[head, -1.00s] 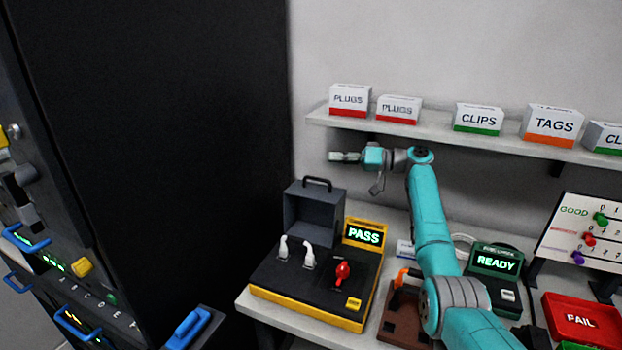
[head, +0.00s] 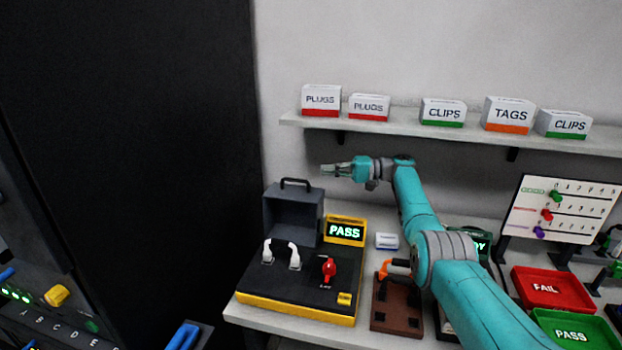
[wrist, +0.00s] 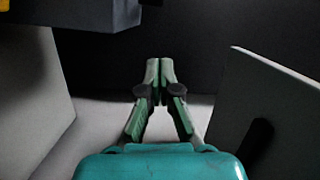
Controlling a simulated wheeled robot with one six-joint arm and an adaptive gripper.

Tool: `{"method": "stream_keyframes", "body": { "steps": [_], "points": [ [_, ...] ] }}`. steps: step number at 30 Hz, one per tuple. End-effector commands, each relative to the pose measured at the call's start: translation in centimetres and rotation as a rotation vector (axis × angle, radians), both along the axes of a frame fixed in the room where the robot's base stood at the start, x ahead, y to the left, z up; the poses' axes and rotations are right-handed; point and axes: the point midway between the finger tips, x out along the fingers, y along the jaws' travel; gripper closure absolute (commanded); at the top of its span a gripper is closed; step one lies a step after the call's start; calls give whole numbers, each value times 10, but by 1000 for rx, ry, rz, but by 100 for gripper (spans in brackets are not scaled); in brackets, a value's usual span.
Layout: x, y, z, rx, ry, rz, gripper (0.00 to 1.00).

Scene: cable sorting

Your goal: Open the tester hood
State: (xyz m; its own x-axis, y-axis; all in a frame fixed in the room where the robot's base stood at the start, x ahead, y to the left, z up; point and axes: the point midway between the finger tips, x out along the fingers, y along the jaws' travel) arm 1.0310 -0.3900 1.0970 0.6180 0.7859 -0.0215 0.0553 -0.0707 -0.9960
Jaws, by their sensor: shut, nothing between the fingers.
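The tester (head: 300,291) is a black-topped box with a yellow base on the table's left part. Its dark grey hood (head: 292,214) stands raised at the back with the handle (head: 297,182) on top, and the deck in front is uncovered. The yellow-framed screen (head: 345,231) reads PASS. Two white plugs (head: 281,254) and a red switch (head: 328,268) show on the deck. My gripper (head: 327,170) is above and right of the hood handle in the head view, apart from it. In the wrist view its fingertips (wrist: 160,66) meet with nothing between them.
A shelf (head: 420,124) with several labelled boxes runs along the wall behind my arm. A brown block with an orange clamp (head: 396,303) sits right of the tester. A red FAIL tray (head: 552,290) and green PASS tray (head: 575,329) lie at right. A tall black cabinet (head: 140,150) stands left.

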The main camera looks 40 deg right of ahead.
Motion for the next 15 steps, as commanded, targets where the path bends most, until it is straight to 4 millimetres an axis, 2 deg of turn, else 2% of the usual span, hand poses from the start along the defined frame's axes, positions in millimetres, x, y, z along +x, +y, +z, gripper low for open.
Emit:
{"method": "stream_keyframes", "body": {
  "steps": [7,15],
  "points": [
    [30,39,-1,0,0,2,100],
    [17,48,-4,-1,-2,-1,100]
  ]
}}
